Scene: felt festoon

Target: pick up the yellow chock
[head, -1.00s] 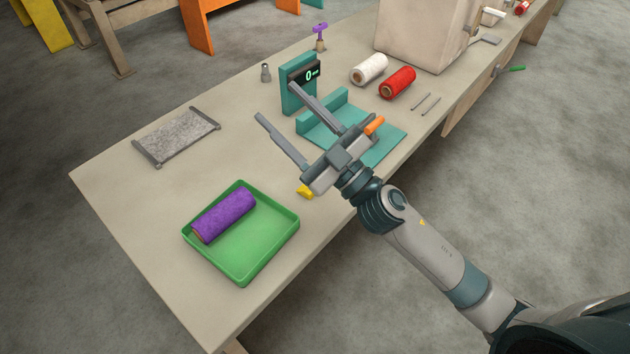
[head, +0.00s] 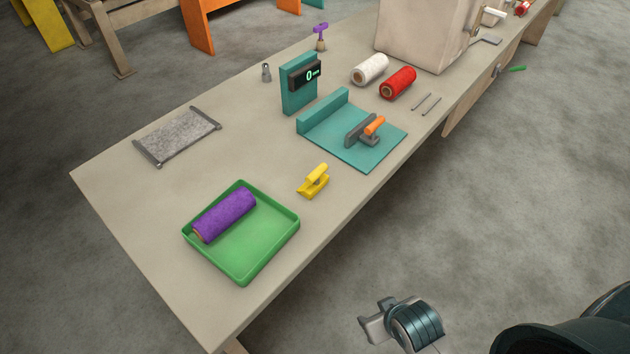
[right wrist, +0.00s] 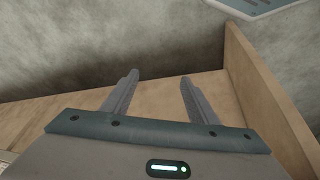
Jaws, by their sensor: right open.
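The yellow chock (head: 314,184), a small block with a raised handle, stands on the table near its front edge in the head view. It lies between the green tray and the teal plate, with nothing touching it. My right gripper (head: 374,318) is low in the head view, off the front edge of the table and well apart from the chock. In the right wrist view its two fingers (right wrist: 158,78) are spread with nothing between them. The chock does not show in that view. My left gripper is not in view.
A green tray (head: 258,252) holds a purple roll (head: 224,214). A teal plate (head: 365,155) bears a grey block with an orange handle (head: 374,126). A grey felt piece (head: 178,137) lies at the left. Bare table surrounds the chock.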

